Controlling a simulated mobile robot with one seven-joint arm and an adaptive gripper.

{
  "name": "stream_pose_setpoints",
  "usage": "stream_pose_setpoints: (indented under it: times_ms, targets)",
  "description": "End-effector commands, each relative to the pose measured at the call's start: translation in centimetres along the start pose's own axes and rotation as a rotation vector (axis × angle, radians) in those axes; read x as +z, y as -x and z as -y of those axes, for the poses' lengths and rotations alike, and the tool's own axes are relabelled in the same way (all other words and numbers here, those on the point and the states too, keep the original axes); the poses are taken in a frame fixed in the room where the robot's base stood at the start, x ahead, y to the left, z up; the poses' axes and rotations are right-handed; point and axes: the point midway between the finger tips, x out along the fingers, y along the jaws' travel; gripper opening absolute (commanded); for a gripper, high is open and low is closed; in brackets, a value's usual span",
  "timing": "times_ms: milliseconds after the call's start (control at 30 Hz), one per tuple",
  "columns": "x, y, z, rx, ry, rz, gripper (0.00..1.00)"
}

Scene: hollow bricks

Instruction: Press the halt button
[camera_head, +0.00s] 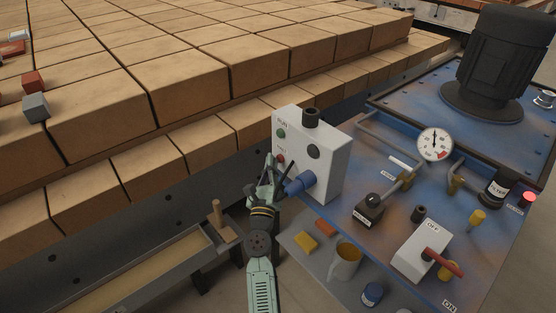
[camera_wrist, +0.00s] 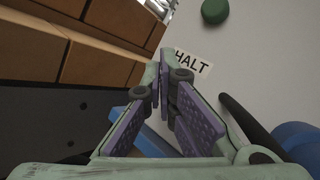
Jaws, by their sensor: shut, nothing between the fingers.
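A grey-white control box (camera_head: 325,172) carries a green button (camera_head: 281,133) under a RUN label and a red button (camera_head: 281,158) below it. The wrist view shows the HALT label (camera_wrist: 192,63) and the green button (camera_wrist: 215,12); the red button is hidden there behind my fingers. My gripper (camera_head: 271,160) is shut and empty, with its fingertips close to the box's button face, just left of the red button. In the wrist view my fingertips (camera_wrist: 166,66) lie beside the HALT label. I cannot tell whether they touch the button or the box.
A blue connector (camera_head: 300,183) sticks out of the box near my gripper. Rows of brown bricks (camera_head: 180,90) fill the left and back. A mug (camera_head: 345,263), a switch box with a red lever (camera_head: 440,260) and a gauge (camera_head: 435,144) are to the right.

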Motion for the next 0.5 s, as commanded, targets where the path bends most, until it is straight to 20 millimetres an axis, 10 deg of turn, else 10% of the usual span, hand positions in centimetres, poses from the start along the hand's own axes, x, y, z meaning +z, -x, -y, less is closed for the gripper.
stream_pose_setpoints:
  times_ms: [500]
  targets:
    - [2.6,3.5,-2.6,0.004,-0.001,0.001,0.0]
